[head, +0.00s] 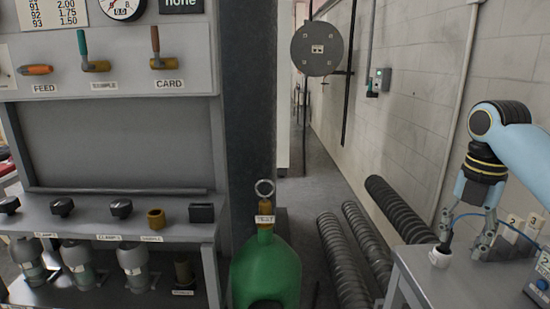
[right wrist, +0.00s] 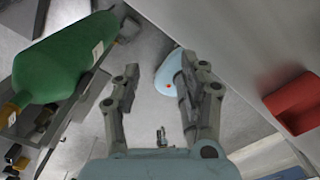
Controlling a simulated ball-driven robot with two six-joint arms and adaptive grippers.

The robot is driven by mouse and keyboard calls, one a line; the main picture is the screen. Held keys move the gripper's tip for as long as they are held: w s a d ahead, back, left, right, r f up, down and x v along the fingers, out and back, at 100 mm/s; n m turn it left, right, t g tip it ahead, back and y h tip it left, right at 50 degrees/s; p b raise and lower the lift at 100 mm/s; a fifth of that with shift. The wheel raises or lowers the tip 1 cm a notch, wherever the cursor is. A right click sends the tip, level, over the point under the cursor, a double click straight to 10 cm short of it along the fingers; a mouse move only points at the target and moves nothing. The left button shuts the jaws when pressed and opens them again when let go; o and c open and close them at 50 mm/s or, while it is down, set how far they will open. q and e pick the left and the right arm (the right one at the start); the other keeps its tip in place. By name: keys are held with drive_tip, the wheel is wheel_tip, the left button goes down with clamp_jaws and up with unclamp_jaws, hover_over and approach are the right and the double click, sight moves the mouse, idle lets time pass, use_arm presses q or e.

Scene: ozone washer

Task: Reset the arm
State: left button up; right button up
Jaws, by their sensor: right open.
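My right arm comes in from the right in the head view. Its gripper (head: 466,243) points down at the near left corner of the grey table (head: 425,276). In the right wrist view the two fingers of this gripper (right wrist: 163,82) stand wide apart, with nothing held between them. A small white round object with a dark stem (head: 439,257) is by the left finger at the table edge; I cannot tell whether they touch. My left arm and gripper are not in view.
A green cylinder (head: 266,272) with a ring on top stands beside the grey panel (head: 118,140) with levers and clamps. Ribbed dark tubes (head: 345,262) lie along the wall. A red bin (right wrist: 297,104) shows in the right wrist view.

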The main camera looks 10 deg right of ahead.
drive_tip(key=s+a+f+m+t, duration=0.1)
drive_tip(key=s+a+f+m, duration=0.7)
drive_tip(key=s+f+m, duration=0.15)
drive_tip(key=s+a+r+m+t, duration=0.1)
drive_tip(key=s+a+r+m, duration=0.1)
drive_tip(key=s+m, duration=0.5)
drive_tip(key=s+a+r+m+t, duration=0.1)
drive_tip(key=s+a+m+t, duration=0.15)
drive_tip(key=s+m, duration=0.5)
wheel_tip(320, 180, down, 34)
drive_tip(key=s+d+g+b, duration=0.2)
drive_tip(key=g+b, duration=0.1)
drive_tip(key=b, duration=0.6)
use_arm(q)
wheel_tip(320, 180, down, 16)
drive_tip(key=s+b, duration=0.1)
drive_tip(key=b, duration=0.6)
use_arm(e)
drive_tip(key=s+f, duration=0.9)
drive_tip(key=f, duration=0.3)
drive_tip(key=s+d+f, duration=0.1)
drive_tip(key=s+f, duration=0.8)
drive_tip(key=f, duration=0.3)
drive_tip(key=shift+s+f+g+h, duration=0.2)
drive_tip(key=shift+s+g+h, duration=0.05)
drive_tip(key=shift+g+h, duration=0.2)
